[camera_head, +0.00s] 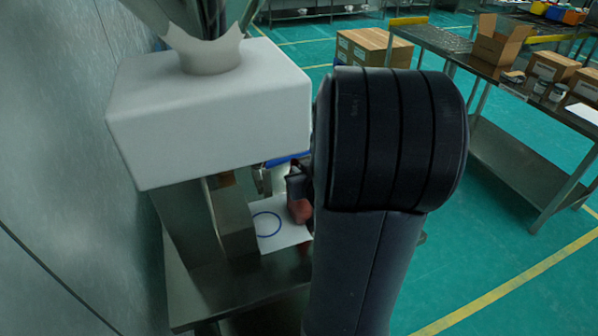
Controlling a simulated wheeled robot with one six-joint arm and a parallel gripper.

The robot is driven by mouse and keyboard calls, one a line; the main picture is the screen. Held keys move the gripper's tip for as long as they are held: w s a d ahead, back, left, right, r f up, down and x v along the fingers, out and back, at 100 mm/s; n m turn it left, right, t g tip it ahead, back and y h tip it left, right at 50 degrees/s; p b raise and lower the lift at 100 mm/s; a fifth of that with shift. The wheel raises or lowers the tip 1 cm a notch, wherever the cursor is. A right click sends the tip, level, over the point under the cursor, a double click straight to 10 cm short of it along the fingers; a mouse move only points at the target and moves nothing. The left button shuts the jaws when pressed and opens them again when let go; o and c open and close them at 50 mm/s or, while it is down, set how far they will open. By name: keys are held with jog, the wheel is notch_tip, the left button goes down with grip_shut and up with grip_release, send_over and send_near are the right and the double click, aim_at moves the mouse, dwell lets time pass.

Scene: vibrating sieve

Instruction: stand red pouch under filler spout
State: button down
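The red pouch (301,210) shows at the right edge of a white plate (288,235) with a blue ring (266,223) on it. The pouch is to the right of the ring; I cannot tell whether it touches the plate. My gripper (298,184) shows as a small dark shape right at the top of the pouch. My own arm hides most of the gripper, so its fingers cannot be made out. The filler is a white box-shaped housing (205,115) with a funnel (212,55) on top.
The plate lies on a dark metal stand (235,285) beside a grey upright block (233,218). A wall panel (60,130) is close on the left. A metal table (455,48) with cardboard boxes (500,45) stands at the right, with open green floor (510,250) before it.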

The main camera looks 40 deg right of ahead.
jog(key=c, duration=1.6)
grip_release()
jog(key=shift+r, duration=0.15)
jog(key=p+v, duration=0.4)
jog(key=v, duration=0.8)
